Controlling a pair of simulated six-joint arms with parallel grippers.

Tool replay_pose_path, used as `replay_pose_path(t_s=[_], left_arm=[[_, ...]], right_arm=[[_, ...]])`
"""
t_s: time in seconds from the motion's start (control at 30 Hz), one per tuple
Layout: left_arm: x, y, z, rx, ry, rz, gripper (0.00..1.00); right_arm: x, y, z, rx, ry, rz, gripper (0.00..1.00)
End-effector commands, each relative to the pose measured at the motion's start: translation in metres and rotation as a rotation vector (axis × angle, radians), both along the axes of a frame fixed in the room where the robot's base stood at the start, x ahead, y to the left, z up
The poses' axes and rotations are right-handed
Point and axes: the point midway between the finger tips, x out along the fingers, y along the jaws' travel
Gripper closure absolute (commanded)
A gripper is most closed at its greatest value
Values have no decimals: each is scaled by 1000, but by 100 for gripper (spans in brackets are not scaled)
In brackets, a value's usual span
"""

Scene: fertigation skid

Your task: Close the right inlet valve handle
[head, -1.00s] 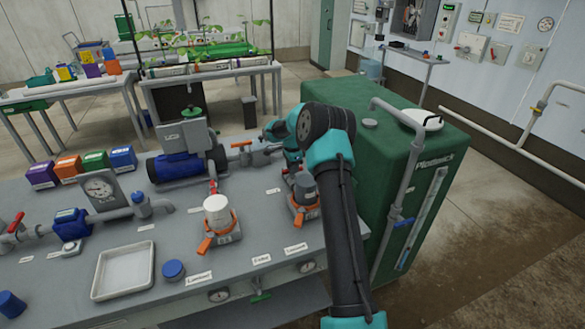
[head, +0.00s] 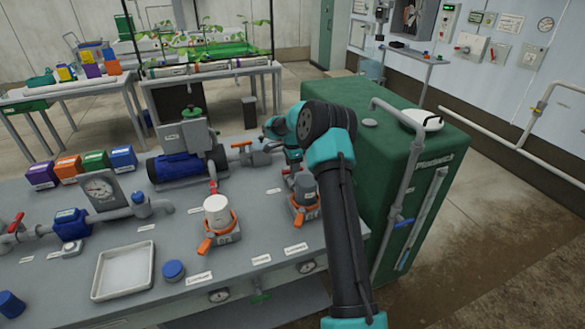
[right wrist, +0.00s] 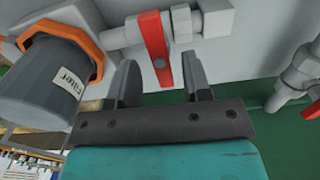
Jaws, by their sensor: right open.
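The red right inlet valve handle (right wrist: 153,45) shows in the right wrist view on a grey pipe fitting beside the filter. It lies crosswise to the pipe there. My right gripper (right wrist: 160,72) is open, with one dark finger on each side of the handle's lower end; I cannot tell whether either touches it. In the head view my right wrist (head: 293,152) is over the fittings behind the right filter (head: 305,189), and my arm hides most of the handle and fingers. My left gripper is not in view.
The right filter has an orange clamp ring (right wrist: 85,40). Another red handle (right wrist: 313,112) is at the wrist view's right edge. The left filter (head: 217,212) and its red handle (head: 213,187) stand to the left. A green tank (head: 410,150) borders the bench on the right.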

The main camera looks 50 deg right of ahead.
Motion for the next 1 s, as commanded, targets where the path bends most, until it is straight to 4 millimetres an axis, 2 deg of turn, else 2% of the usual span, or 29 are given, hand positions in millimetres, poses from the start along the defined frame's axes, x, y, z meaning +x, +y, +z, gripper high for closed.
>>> replay_pose_path(t_s=[0.7, 0.83, 1.0], left_arm=[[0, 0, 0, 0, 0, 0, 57], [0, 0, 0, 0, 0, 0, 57], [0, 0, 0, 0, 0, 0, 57]], right_arm=[[0, 0, 132, -1, -3, -1, 55], [1, 0, 149, -1, -2, 0, 55], [0, 0, 160, 0, -1, 0, 55]])
